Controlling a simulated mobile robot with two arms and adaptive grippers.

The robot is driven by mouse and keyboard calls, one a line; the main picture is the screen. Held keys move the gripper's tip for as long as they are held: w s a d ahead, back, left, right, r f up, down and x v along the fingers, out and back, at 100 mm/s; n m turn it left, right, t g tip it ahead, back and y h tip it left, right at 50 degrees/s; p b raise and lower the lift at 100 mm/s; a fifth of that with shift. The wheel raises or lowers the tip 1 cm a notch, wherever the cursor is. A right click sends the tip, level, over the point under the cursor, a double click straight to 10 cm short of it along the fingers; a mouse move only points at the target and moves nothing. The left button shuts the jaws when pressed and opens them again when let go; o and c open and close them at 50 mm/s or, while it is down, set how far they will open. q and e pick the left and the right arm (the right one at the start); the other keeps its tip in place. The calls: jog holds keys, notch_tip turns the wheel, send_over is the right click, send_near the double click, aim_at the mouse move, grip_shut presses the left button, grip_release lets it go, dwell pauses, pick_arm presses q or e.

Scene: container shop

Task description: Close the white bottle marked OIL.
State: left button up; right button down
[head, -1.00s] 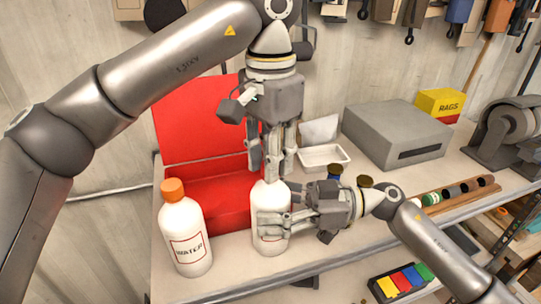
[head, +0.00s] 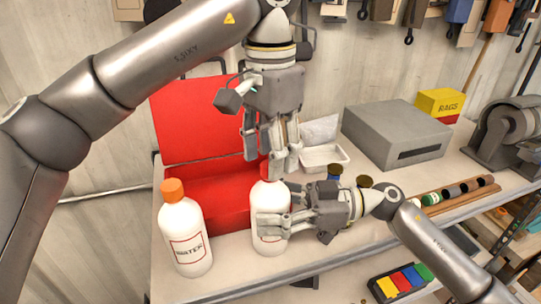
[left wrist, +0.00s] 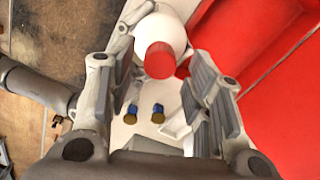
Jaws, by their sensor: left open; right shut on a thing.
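The white bottle (head: 268,190) stands upright on the bench, beside the WATER bottle. My right gripper (head: 279,218) is shut on its side and hides most of its front, so its label cannot be read. A red cap (head: 264,172) sits at the top of this bottle; whether it is fully tightened cannot be told. My left gripper (head: 270,162) points down over the bottle top with its fingers open. In the left wrist view the red cap (left wrist: 160,60) shows between the spread fingers, with gaps, on the white bottle (left wrist: 157,28).
The WATER bottle (head: 186,237) with an orange cap stands close at the left. An open red box (head: 217,190) is behind. A white tray (head: 325,156), a grey box (head: 396,135) and small blue jars (left wrist: 132,112) are to the right.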

pick_arm(q)
notch_tip(320, 180, up, 3)
jog(key=shift+r, duration=0.15)
jog(key=shift+c, duration=0.4)
